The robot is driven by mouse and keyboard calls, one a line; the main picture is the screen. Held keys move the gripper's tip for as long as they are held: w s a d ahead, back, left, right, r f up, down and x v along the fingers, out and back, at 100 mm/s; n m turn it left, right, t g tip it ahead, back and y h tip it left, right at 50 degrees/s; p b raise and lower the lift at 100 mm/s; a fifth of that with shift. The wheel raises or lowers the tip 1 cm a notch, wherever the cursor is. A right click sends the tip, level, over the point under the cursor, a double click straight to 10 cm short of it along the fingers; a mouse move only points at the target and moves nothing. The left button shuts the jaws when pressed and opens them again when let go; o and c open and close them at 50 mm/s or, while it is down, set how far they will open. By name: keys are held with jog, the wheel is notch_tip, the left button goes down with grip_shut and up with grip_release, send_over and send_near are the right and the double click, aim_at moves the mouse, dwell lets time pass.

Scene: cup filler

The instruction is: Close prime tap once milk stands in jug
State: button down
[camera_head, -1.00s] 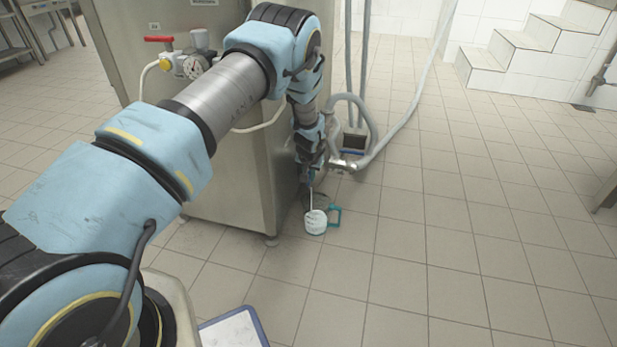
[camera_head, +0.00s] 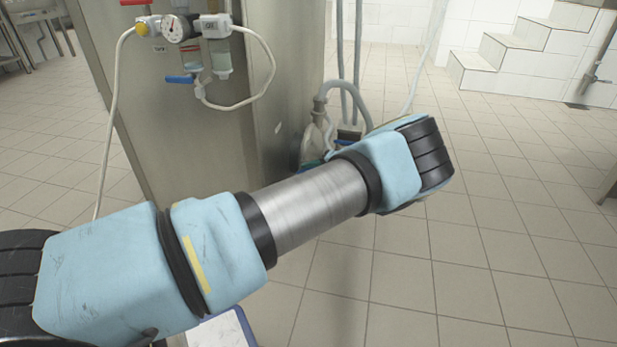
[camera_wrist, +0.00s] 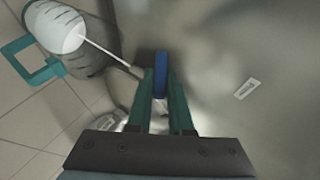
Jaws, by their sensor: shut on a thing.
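In the wrist view my gripper (camera_wrist: 160,90) is shut on a blue lever (camera_wrist: 160,85), which I take for the prime tap's handle; its two green fingers stand on either side of it. The jug (camera_wrist: 92,62), with a teal handle (camera_wrist: 32,62), is at the upper left. White milk (camera_wrist: 66,35) shows in it. A thin white line, apparently a milk stream (camera_wrist: 108,54), runs between the tap and the jug. The tap's body is mostly hidden by the fingers. In the head view my arm hides my gripper, the jug and the tap.
A steel cabinet (camera_head: 130,120) stands close behind my arm. Its front carries a gauge (camera_head: 177,28), another blue-handled valve (camera_head: 182,79) and a looping white hose (camera_head: 268,75). Grey hoses (camera_head: 340,90) hang at its right side. Tiled floor (camera_head: 520,200) is clear to the right.

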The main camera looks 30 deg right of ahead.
jog(key=t+y+b, duration=0.1)
jog(key=b, duration=0.1)
jog(key=f+m+t+y+b, duration=0.1)
jog(key=t+b, duration=0.1)
jog(key=b, duration=0.1)
jog(key=f+m+t+b, duration=0.1)
jog(key=t+b, duration=0.1)
jog(key=b, duration=0.1)
jog(key=shift+s+d+f+y, duration=0.2)
jog(key=shift+s+y, duration=0.05)
jog(key=shift+y, duration=0.15)
jog(key=shift+a, duration=0.1)
jog(key=c, duration=0.8)
grip_release()
jog(key=shift+r, duration=0.1)
jog(key=p+v, duration=0.2)
jog(key=v, duration=0.8)
jog(key=shift+s+d+f, duration=0.2)
jog(key=shift+s+d, duration=0.05)
jog(key=shift+s, duration=0.1)
